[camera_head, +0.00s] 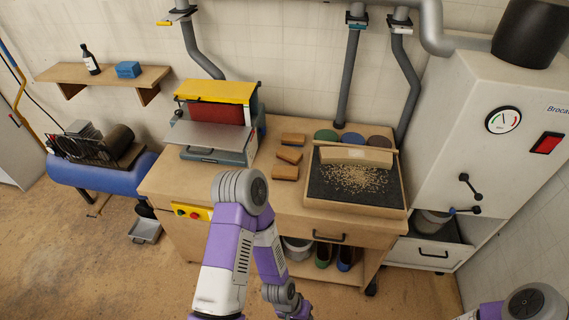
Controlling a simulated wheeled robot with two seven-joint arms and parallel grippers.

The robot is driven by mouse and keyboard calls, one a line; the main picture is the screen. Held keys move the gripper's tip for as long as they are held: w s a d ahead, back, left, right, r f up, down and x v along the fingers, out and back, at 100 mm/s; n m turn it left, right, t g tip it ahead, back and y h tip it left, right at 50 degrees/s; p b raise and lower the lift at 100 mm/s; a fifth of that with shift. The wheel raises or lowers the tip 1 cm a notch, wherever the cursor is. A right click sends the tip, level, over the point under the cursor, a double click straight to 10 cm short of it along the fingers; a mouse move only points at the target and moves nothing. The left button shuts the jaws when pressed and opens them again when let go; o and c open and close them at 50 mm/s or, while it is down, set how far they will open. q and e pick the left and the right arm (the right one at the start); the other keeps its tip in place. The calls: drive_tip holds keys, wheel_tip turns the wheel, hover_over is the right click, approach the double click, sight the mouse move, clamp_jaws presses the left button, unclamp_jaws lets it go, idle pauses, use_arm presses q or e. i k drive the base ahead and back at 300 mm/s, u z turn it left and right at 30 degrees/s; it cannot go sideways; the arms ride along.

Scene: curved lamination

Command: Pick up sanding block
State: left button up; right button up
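Three small brown blocks, which look like sanding blocks, lie on the wooden workbench between the sander and the tray: a back block (293,139), a middle block (289,156) and a front block (285,172). They lie apart from one another, the middle one slightly turned. My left arm rises from the bottom centre and bends down again in front of the bench. Its gripper is not visible; the forearm runs down to the bottom edge. Only part of my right arm shows at the bottom right corner, and its gripper is out of view.
The bench (165,185) carries a yellow-topped machine (215,92), a dark-bedded wooden tray (403,190) with chips and a pale wooden piece (355,155), and coloured discs (352,138) behind. A white dust unit (450,150) stands right. A blue compressor tank (95,178) stands left.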

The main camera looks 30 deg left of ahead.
sight(293, 158)
drive_tip(key=k, duration=1.05)
drive_tip(key=u, duration=1.05)
drive_tip(key=i, duration=1.5)
drive_tip(key=z, duration=0.4)
